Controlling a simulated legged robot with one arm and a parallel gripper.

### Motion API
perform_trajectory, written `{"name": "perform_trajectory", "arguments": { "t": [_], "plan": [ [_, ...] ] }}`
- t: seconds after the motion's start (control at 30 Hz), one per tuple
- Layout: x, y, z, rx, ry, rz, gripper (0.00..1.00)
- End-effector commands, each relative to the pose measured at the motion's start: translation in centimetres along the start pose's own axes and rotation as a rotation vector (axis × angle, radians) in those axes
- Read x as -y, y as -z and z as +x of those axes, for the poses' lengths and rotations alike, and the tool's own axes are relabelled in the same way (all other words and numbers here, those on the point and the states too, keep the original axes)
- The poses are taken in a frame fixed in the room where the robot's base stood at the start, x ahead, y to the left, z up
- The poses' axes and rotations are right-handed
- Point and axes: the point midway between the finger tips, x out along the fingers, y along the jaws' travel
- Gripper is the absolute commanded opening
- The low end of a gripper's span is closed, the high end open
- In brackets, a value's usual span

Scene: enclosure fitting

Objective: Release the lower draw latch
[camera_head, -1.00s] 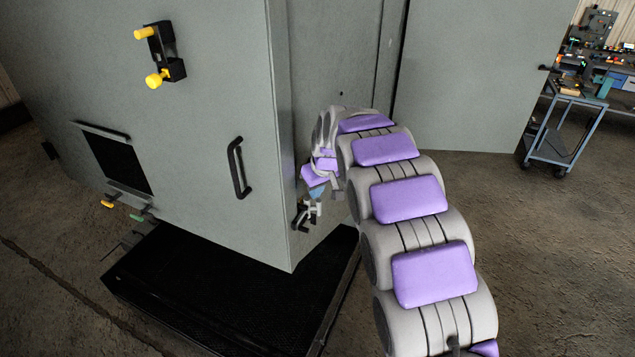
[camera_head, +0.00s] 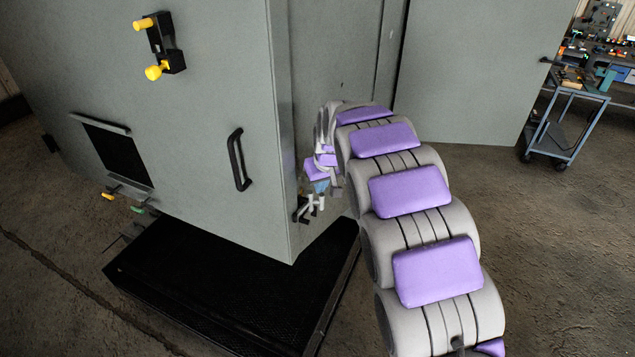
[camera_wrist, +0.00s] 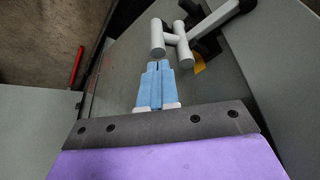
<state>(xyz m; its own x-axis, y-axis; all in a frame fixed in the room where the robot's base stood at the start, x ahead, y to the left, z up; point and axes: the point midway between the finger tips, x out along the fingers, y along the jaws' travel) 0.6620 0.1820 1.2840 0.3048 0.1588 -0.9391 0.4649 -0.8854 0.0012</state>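The lower draw latch (camera_head: 313,204) is on the side face of the grey enclosure (camera_head: 205,130), low near the front corner. In the wrist view its pale H-shaped handle (camera_wrist: 176,42) sits on a grey arm that runs to a dark base at upper right. My gripper (camera_wrist: 158,66) has two blue fingers lying side by side with only a thin line between them and nothing seen held. The fingertips are just below the handle's left bar; I cannot tell whether they touch it. In the head view my gripper (camera_head: 321,187) is small, just above the latch.
A black pull handle (camera_head: 239,160) and a yellow-knobbed black latch (camera_head: 160,45) are on the enclosure's front. A black platform (camera_head: 200,290) lies under it. A blue cart (camera_head: 566,120) stands at far right. Floor to the right is open.

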Motion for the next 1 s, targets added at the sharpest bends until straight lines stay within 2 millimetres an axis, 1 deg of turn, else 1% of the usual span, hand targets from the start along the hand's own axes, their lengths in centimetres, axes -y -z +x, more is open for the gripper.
{"name": "perform_trajectory", "arguments": {
  "t": [0.23,0.5,0.67,1.0],
  "plan": [
    [-0.6,-1.8,-0.7,0.000,-0.068,0.178,0.00],
    [-0.8,-4.1,-1.4,0.003,-0.157,0.420,0.00],
    [-0.6,-5.3,-2.0,-0.002,-0.211,0.561,0.00],
    [0.6,-8.0,-2.8,-0.003,-0.319,0.858,0.00]
  ]
}}
